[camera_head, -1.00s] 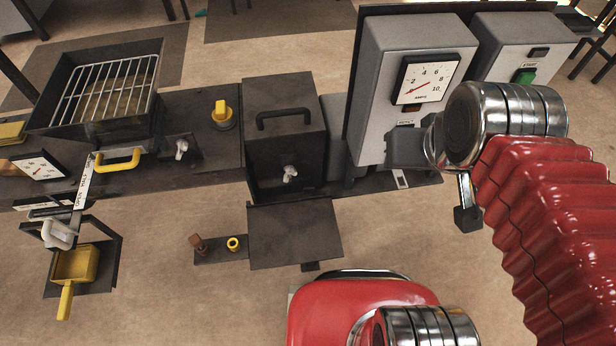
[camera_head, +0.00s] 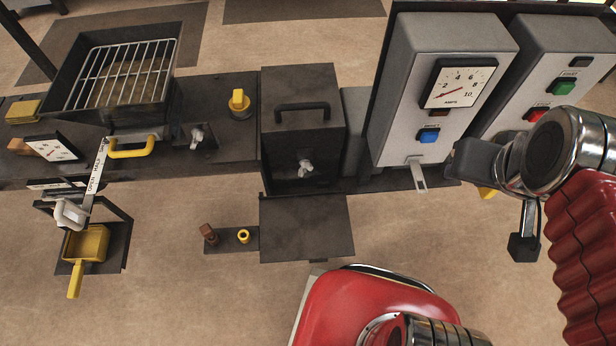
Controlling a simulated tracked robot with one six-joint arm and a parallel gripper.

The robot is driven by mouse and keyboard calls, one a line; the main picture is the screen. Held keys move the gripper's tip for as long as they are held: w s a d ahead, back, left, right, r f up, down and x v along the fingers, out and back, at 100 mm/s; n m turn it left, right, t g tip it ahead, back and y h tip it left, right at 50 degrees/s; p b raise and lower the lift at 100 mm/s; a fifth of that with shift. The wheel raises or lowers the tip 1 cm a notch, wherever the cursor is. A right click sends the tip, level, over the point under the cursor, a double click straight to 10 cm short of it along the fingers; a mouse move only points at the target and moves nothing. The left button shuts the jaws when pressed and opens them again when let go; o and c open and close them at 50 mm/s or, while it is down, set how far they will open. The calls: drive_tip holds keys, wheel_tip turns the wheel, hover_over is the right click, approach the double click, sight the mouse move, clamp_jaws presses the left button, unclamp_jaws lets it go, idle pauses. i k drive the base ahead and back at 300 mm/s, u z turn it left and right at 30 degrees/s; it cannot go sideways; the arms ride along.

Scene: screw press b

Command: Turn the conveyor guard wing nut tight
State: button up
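A pale wing nut (camera_head: 306,167) sits on the lower front of a dark box (camera_head: 301,100) with a black handle on top. A second pale wing nut (camera_head: 197,136) is on a small dark plate further left. No label shows which one belongs to the conveyor guard. My gripper (camera_head: 472,160) appears as a grey block at the end of my chrome wrist, right of both nuts and in front of the control boxes. It is apart from both nuts. Its fingertips cannot be made out, so whether it is open or shut does not show.
Left are a grill-topped hopper (camera_head: 122,75), a yellow handle (camera_head: 132,149) and a yellow scoop (camera_head: 86,247). A yellow knob (camera_head: 239,102) stands between the nuts. A gauge box (camera_head: 438,85) with a blue button (camera_head: 429,135) stands near my gripper. A dark plate (camera_head: 306,228) lies below the box.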

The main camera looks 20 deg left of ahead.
sight(304, 164)
drive_tip(key=k, duration=1.65)
drive_tip(key=u, duration=1.7)
drive_tip(key=i, duration=1)
drive_tip(key=u, duration=0.05)
